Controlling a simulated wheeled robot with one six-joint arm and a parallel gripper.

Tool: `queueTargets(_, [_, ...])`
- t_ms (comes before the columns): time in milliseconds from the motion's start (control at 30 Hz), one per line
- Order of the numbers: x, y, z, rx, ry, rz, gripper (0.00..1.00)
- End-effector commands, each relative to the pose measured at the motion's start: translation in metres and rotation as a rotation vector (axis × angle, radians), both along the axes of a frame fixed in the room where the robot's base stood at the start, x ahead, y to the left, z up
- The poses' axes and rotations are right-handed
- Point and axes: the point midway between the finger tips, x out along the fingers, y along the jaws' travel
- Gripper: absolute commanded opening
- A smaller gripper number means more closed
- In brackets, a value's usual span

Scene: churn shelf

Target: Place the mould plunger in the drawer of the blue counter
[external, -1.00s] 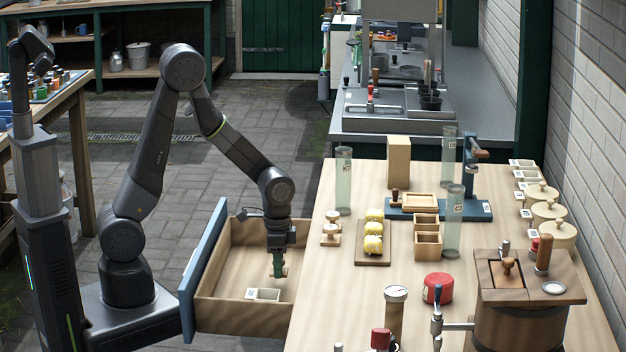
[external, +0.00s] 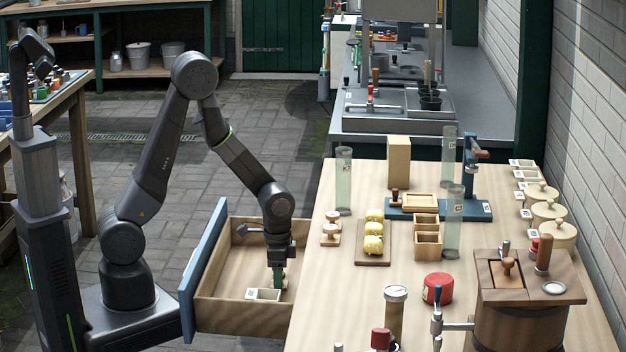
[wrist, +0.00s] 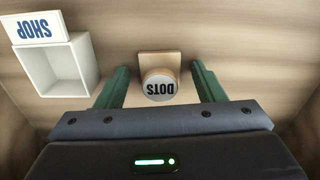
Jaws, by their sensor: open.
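The mould plunger (wrist: 159,84), a pale wooden piece with a round knob marked DOTS and a square plate, stands on the floor of the open drawer (external: 240,318). In the external view the plunger is mostly hidden by my gripper (external: 277,282), which reaches down into the drawer near its right side. In the wrist view my gripper (wrist: 159,78) is open, its green fingers apart on either side of the knob with gaps visible. The drawer has a blue front (external: 203,268) and sticks out left from the wooden-topped counter (external: 335,290).
A white box labelled SHOP (wrist: 66,66) sits in the drawer beside the plunger; it also shows in the external view (external: 263,294). Two wooden knobbed pieces (external: 330,234) stand on the counter near the drawer.

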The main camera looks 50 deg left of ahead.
Motion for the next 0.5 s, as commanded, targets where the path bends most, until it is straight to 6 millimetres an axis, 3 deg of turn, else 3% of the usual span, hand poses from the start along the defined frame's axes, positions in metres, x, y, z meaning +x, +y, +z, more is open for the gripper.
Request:
queueTargets(233, [0.001,0.000,0.013,-0.001,-0.004,0.000,0.63])
queueTargets(500, [0.001,-0.001,0.067,-0.002,-0.006,0.000,0.63])
